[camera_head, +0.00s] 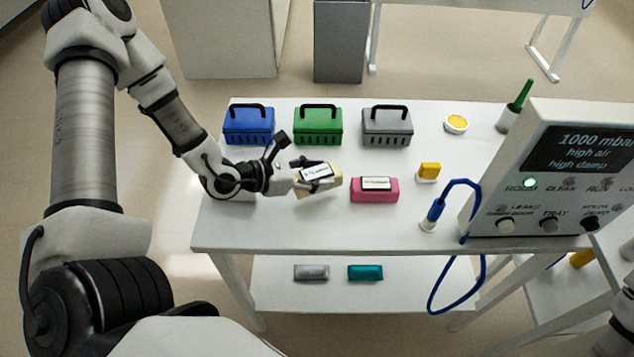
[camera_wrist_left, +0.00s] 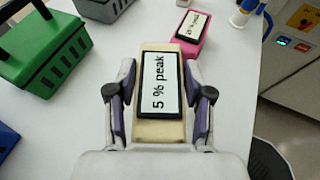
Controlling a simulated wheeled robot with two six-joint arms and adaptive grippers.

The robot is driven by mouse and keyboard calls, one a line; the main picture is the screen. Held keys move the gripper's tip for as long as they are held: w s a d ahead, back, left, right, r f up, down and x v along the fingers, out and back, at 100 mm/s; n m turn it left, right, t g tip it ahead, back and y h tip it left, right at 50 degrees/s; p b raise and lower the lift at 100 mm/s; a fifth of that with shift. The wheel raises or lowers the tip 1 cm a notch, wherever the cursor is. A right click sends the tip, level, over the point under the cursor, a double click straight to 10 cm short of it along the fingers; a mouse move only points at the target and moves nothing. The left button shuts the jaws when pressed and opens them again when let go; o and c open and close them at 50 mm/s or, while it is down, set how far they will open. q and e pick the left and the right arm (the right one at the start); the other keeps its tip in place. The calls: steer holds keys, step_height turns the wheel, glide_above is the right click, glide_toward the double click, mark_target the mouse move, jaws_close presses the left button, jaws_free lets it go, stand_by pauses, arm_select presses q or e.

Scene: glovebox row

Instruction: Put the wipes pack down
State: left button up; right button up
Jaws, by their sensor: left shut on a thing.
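A cream pack (camera_head: 327,188) with a dark-framed white label is in my left gripper (camera_head: 308,178), above the left part of the white table. I cannot tell whether it touches the table top. In the left wrist view the pack (camera_wrist_left: 160,131) sits between the two purple-padded fingers (camera_wrist_left: 158,105), and its label reads "5 % peak". The gripper is shut on it. A pink pack (camera_head: 374,195) with a similar label lies on the table just right of the held pack; it also shows in the left wrist view (camera_wrist_left: 207,47). My right gripper is not in view.
Blue (camera_head: 248,127), green (camera_head: 317,127) and grey (camera_head: 387,127) handled baskets stand along the back of the table (camera_head: 300,232). The front strip is clear.

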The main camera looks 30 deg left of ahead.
arm_select(q)
step_height(320, 180, down, 3)
steer(key=shift+f, duration=0.2)
steer(key=shift+w, duration=0.2)
steer(key=shift+s, duration=0.15)
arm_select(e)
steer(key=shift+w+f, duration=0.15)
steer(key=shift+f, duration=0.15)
arm_select(q)
steer(key=shift+s+f+b, duration=0.1)
steer(key=shift+f+b, duration=0.05)
steer(key=shift+b, duration=0.15)
steer(key=o, duration=1.2)
steer(key=shift+o, duration=0.2)
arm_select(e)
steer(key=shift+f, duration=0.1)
